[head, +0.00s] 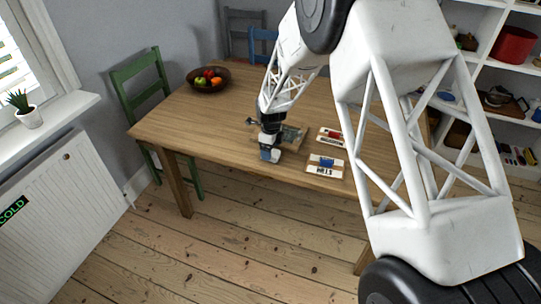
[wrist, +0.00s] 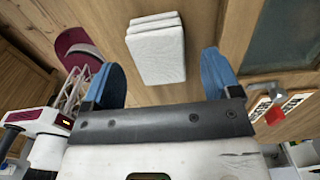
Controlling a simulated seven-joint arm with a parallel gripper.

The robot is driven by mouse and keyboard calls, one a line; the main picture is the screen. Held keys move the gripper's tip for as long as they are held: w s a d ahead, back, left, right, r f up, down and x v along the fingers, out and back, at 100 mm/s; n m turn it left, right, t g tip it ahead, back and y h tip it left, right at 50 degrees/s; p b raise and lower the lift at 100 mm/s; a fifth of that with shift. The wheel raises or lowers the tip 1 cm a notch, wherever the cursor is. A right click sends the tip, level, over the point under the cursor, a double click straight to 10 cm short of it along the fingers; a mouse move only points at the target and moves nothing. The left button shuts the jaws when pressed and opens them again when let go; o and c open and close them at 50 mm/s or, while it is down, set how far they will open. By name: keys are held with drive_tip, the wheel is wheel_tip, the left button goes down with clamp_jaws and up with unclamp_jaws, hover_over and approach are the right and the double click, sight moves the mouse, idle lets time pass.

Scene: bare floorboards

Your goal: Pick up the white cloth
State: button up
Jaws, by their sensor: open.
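The white cloth (wrist: 157,50) shows in the wrist view as a thick folded stack lying flat on a wooden surface. My gripper (wrist: 160,64) is open, with its blue fingers apart on the left and right of the near part of the cloth in the picture. The fingers do not appear to touch it, and nothing is held. In the head view my gripper (head: 270,154) is over the front part of the wooden table (head: 215,128). I cannot make out the cloth there; the gripper and arm probably hide it.
A greyish item (head: 293,134) lies just right of my gripper, with two small card-like items (head: 326,165) (head: 331,137) farther right. A fruit bowl (head: 208,80) stands at the back left. The table's left part is clear. A maroon object (wrist: 78,45) shows left in the wrist view.

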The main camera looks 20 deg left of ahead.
drive_tip(key=shift+f, duration=1.25)
drive_tip(key=c, duration=1)
drive_tip(key=shift+r, duration=0.2)
drive_tip(key=shift+r, duration=0.55)
wheel_tip(320, 180, up, 2)
drive_tip(key=s+d+r, duration=0.1)
drive_tip(key=s+d, duration=0.7)
drive_tip(key=s, duration=0.5)
drive_tip(key=shift+s+d+r, duration=0.25)
drive_tip(key=shift+d, duration=0.1)
